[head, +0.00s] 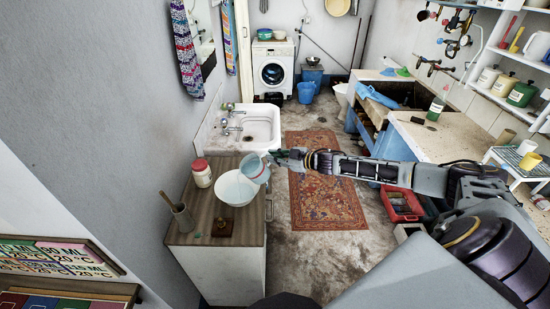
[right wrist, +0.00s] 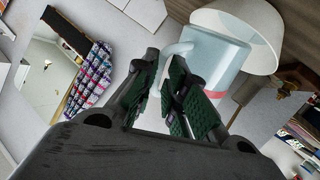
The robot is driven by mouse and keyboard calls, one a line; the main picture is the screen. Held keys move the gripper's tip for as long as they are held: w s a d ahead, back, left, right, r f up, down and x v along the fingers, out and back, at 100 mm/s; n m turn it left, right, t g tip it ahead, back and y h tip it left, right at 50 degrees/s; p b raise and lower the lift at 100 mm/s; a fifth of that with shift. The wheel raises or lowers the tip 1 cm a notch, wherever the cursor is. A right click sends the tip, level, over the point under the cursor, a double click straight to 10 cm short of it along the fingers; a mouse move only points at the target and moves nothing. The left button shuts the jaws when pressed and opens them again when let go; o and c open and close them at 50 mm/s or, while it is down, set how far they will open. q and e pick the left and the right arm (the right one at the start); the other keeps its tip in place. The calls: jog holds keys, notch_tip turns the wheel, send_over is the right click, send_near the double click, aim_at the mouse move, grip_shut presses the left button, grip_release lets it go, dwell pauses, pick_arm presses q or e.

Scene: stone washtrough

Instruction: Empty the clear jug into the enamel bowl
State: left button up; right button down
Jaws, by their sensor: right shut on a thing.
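The clear jug (head: 254,167) is pale blue and tilted, its mouth toward the white enamel bowl (head: 229,192) on the wooden counter top. My right gripper (head: 277,155) is shut on the jug from its right side. In the right wrist view the jug (right wrist: 215,58) and its handle are in front of my gripper's green-padded fingers (right wrist: 172,78), with the bowl (right wrist: 250,30) behind the jug. I cannot tell whether liquid is flowing or how much is in the jug. My left gripper is not in view.
On the counter (head: 184,221) stand a white jar with a red lid (head: 201,174), a brown pot with a tool in it (head: 182,217) and a small brown block (head: 222,228). A white sink (head: 259,124) adjoins the counter's far end. A patterned rug (head: 325,195) covers the floor to the right.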

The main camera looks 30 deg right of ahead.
aim_at(266, 154)
jog(key=shift+a+r+n+h+p, duration=0.4)
jog(key=shift+r+p, duration=0.15)
jog(key=shift+p, duration=0.1)
jog(key=shift+w+a+r+n+g+h, duration=0.1)
jog(key=shift+a+r+n+g+h, duration=0.3)
jog(key=shift+a+r+n, duration=0.25)
dwell(3.1)
jog(key=shift+a+h, duration=0.2)
jog(key=shift+h, duration=0.1)
dwell(0.5)
jog(key=shift+a+r+n, duration=0.2)
jog(key=shift+a+n, duration=0.05)
jog(key=shift+a, duration=0.2)
dwell(1.3)
jog(key=shift+a, duration=0.15)
dwell(0.9)
